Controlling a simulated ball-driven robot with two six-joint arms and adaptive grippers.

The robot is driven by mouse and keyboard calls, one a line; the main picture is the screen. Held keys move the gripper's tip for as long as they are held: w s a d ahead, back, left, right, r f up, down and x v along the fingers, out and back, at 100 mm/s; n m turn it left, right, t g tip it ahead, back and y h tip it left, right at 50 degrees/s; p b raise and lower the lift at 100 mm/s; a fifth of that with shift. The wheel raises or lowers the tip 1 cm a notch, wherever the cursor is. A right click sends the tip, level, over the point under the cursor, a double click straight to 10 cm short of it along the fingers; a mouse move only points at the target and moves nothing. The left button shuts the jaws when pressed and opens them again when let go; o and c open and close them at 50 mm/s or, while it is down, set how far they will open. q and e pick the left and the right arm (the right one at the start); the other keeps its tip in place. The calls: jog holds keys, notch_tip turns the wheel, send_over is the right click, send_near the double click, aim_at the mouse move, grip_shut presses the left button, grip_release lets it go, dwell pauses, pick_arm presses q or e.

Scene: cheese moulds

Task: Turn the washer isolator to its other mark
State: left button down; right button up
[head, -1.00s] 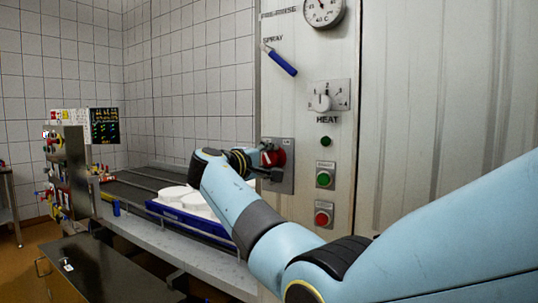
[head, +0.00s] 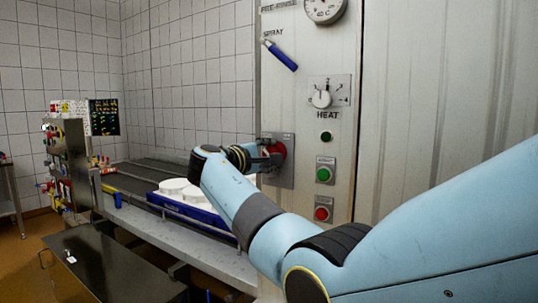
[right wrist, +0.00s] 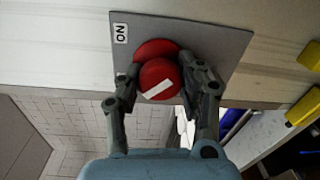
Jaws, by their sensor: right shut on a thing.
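The washer isolator is a round red knob (right wrist: 158,78) with a white bar on a grey plate (right wrist: 190,32). An "ON" label (right wrist: 120,33) sits near the plate's corner; no other mark can be read. The white bar lies slanted and does not point straight at the label. My right gripper (right wrist: 166,82) is shut on the knob, one finger on each side. In the head view the isolator (head: 278,149) is on the washer's front panel, partly hidden by my right gripper (head: 267,158). My left gripper is not in view.
Above the isolator are a heat dial (head: 321,98) and a blue spray handle (head: 281,56). Green (head: 324,174) and red (head: 322,213) buttons are close to its right. A blue tray (head: 205,217) of white moulds stands on the conveyor to the left.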

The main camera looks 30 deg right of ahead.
jog(key=o, duration=0.8)
jog(key=shift+r, duration=0.1)
jog(key=shift+c, duration=0.2)
jog(key=o, duration=0.4)
jog(key=shift+d, duration=0.15)
jog(key=shift+a, duration=0.3)
jog(key=v, duration=0.7)
jog(key=shift+s, duration=0.1)
